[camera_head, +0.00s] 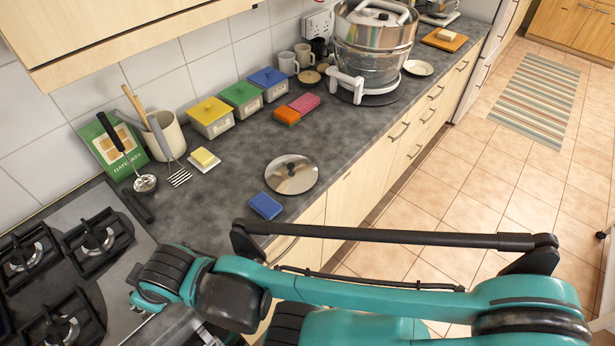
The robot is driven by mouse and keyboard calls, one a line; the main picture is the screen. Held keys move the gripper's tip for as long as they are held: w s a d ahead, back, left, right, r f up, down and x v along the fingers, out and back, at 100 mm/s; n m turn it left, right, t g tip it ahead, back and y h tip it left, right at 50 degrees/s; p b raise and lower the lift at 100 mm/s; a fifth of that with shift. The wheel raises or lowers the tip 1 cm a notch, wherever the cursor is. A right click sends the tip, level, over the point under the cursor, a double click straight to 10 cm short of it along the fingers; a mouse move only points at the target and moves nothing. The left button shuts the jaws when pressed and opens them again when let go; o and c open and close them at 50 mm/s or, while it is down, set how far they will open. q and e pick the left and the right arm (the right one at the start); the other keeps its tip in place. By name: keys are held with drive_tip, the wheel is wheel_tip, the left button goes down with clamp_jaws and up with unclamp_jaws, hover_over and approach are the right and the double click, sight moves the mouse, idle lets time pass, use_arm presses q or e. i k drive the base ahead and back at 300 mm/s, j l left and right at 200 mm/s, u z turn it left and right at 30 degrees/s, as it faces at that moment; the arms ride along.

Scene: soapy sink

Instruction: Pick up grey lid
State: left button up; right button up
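The grey lid (291,174) is a round, shiny metal disc with a dark knob in its middle. It lies flat on the dark countertop near the front edge, knob up, with nothing covering it. A teal and black arm of mine crosses the lower right of the head view, below the lid and apart from it.
A blue sponge (265,205) lies just in front of the lid. Yellow (211,116), green (241,98) and blue (268,83) lidded boxes stand behind. A gas hob (75,265) is at left. Counter right of the lid is clear.

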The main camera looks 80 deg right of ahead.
sight(291, 174)
drive_tip(key=z, duration=2.5)
drive_tip(key=i+l+z, duration=0.25)
drive_tip(key=z, duration=0.15)
drive_tip(key=i+l+z, duration=0.25)
drive_tip(key=z, duration=0.2)
